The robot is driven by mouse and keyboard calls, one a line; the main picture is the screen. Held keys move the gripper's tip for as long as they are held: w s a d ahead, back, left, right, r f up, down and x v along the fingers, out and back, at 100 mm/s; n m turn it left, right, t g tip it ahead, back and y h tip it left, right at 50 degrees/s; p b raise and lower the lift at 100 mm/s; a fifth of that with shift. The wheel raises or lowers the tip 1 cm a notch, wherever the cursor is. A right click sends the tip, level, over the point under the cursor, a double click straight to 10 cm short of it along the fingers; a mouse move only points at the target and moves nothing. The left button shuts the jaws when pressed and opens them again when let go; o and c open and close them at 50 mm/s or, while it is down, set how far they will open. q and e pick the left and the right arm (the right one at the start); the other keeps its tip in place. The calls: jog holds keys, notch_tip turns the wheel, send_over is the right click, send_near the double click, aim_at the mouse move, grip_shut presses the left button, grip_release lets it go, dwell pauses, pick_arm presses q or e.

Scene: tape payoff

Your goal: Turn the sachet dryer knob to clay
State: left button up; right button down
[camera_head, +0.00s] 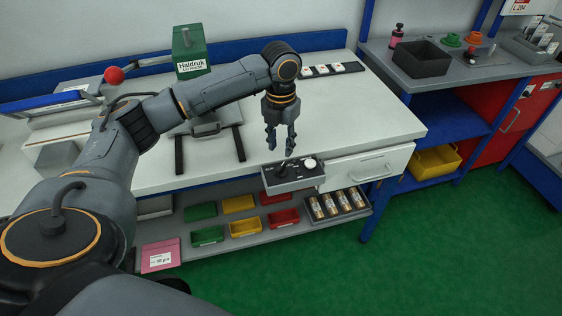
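A small grey box (296,186) sits at the front edge of the white workbench. On its top are a dark knob-like part (282,171) and a round white part (309,164). I cannot tell for sure which is the sachet dryer knob, and no clay marking is readable. My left gripper (281,151) points down just above and behind the box, near the dark part. Its two fingers are apart with nothing between them. Whether a fingertip touches the box cannot be told. My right gripper is not in view.
A white drawer (368,168) is right of the box. A green Haldruk box (189,51) and a red-knobbed lever (113,75) stand at the back. Below is a shelf with coloured bins (246,227) and a tray of cylinders (337,206). The bench right of my gripper is clear.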

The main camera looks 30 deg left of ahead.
aim_at(281, 166)
pick_arm(q)
notch_tip(281, 166, down, 7)
jog(key=shift+f, duration=0.2)
grip_shut()
